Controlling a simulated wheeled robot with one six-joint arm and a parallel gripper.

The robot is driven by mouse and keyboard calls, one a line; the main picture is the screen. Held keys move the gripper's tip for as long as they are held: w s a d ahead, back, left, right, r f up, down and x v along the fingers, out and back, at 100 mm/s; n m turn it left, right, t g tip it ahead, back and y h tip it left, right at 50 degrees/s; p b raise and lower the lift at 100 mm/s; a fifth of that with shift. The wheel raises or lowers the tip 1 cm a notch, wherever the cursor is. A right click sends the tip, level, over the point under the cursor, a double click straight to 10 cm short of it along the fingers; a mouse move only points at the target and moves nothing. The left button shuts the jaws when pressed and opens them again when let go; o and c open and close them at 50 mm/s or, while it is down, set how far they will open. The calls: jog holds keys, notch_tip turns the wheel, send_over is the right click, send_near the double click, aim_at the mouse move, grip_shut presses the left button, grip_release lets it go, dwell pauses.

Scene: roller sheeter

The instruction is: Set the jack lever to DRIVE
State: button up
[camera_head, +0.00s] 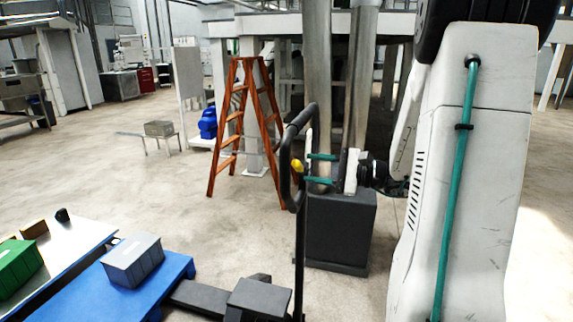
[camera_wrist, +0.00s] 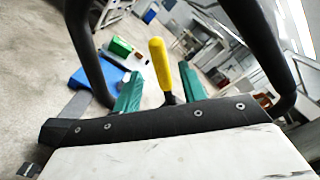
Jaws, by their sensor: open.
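The jack lever (camera_head: 297,166) has a yellow grip and sits inside the black loop handle (camera_head: 286,160) of the pallet jack. In the wrist view the lever (camera_wrist: 160,63) stands between my two teal fingers, with a gap on each side. My gripper (camera_head: 307,168) is open, its fingers pointing left at the handle in the head view. The black loop also frames both sides of the wrist view. I cannot read any lever position markings.
The jack's black body (camera_head: 258,297) stands below the handle. A blue pallet (camera_head: 175,270) bears a grey crate (camera_head: 132,262), with a green crate (camera_head: 18,265) to the left. An orange ladder (camera_head: 240,125) and a dark box (camera_head: 340,228) stand behind. Open floor lies left of the ladder.

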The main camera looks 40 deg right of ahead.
aim_at(302, 167)
jog(key=shift+x, duration=3.15)
jog(key=shift+w+d, duration=0.1)
